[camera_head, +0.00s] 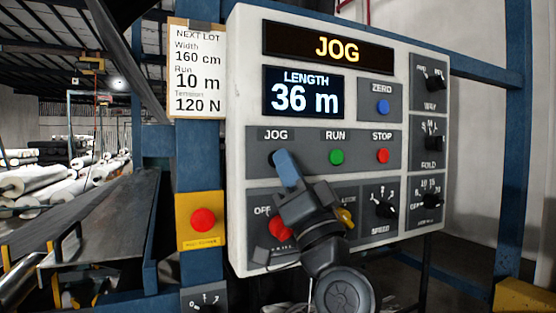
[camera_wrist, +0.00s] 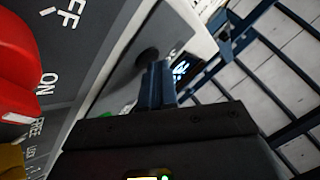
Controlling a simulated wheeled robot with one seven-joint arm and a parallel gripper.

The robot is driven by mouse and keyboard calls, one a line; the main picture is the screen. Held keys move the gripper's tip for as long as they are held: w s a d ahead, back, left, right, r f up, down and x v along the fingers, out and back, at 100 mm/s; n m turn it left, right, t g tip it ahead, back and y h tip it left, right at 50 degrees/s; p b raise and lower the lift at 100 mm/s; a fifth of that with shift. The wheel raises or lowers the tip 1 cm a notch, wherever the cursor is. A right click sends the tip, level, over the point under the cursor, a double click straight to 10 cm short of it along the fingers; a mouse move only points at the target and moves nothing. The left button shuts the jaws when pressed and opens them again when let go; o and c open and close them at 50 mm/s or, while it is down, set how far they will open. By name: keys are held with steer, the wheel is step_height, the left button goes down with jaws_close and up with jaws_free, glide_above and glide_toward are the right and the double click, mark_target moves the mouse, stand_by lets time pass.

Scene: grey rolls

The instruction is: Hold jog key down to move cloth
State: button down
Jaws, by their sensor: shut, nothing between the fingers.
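The control panel (camera_head: 240,130) stands upright on a blue frame. Its top display (camera_head: 337,49) reads JOG in yellow letters, and the length display (camera_head: 304,93) reads 36 m. The dark round jog key (camera_wrist: 147,56) is under the JOG label, left of the green RUN key (camera_head: 337,156) and red STOP key (camera_head: 383,155). My gripper (camera_head: 279,157) is shut and empty, its blue fingertips at the jog key and covering most of it in the head view. In the wrist view the fingertips (camera_wrist: 158,66) overlap the key's lower edge; contact is hard to tell.
A red switch (camera_head: 281,228) and a yellow knob (camera_head: 346,217) sit close beside my gripper. A red emergency button (camera_head: 203,220) on a yellow box is to the left. Black knobs (camera_head: 387,208) are to the right. A lot card (camera_head: 198,75) hangs at the upper left.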

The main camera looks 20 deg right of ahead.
steer(key=shift+s, duration=0.85)
steer(key=shift+s, duration=0.1)
steer(key=shift+s+p, duration=0.65)
steer(key=shift+s, duration=1.75)
